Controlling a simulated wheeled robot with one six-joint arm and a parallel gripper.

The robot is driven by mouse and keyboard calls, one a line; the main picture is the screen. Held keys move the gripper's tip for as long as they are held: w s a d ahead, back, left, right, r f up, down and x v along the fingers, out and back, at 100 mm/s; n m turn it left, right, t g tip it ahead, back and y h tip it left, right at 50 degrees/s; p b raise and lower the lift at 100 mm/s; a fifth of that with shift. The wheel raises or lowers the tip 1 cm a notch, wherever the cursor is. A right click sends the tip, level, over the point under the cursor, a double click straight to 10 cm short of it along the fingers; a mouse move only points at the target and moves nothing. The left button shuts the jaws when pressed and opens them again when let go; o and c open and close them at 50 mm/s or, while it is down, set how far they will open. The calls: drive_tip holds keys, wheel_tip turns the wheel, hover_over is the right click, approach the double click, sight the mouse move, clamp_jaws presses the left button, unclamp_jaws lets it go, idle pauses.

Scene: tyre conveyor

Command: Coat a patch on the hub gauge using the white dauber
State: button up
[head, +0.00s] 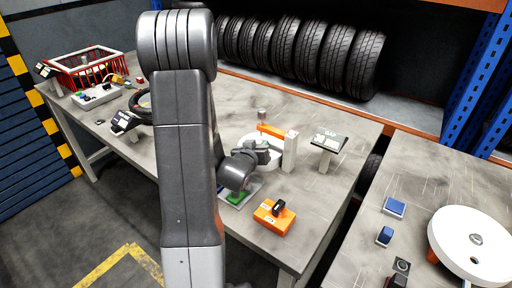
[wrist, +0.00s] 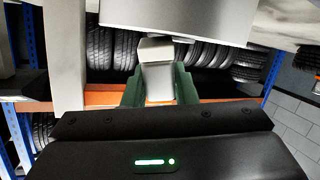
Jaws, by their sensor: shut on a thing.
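My gripper (head: 264,152) is beside a white round piece (head: 252,162) with an orange bar (head: 271,131) and an upright white post (head: 290,152); this looks like the hub gauge. In the wrist view the green fingers of my gripper (wrist: 159,80) are shut on a pale blocky piece, apparently the white dauber (wrist: 158,72). A large pale surface (wrist: 175,18) fills the top of that view just beyond the dauber's end. I cannot tell whether they touch. My arm hides part of the bench, and no coated patch is visible.
A green pad (head: 237,198) on a grey plate and an orange box (head: 273,216) lie near the bench's front edge. A stand with a dark tilted top (head: 329,142) is right of the post. A red basket (head: 85,70) is far left. Tyres (head: 310,50) line the back.

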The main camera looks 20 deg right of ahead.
drive_tip(key=shift+w+a, duration=0.2)
drive_tip(key=shift+w, duration=0.1)
drive_tip(key=shift+w+a, duration=0.35)
drive_tip(key=shift+w, duration=0.45)
drive_tip(key=shift+w+a+f, duration=0.1)
drive_tip(key=shift+w+a, duration=0.45)
drive_tip(key=shift+w, duration=0.05)
drive_tip(key=shift+w+a+p, duration=0.4)
drive_tip(key=shift+w+a, duration=0.05)
drive_tip(key=shift+w, duration=0.35)
drive_tip(key=shift+w+a+p, duration=0.4)
drive_tip(key=shift+w, duration=0.4)
wheel_tip(320, 180, up, 6)
drive_tip(key=p, duration=0.4)
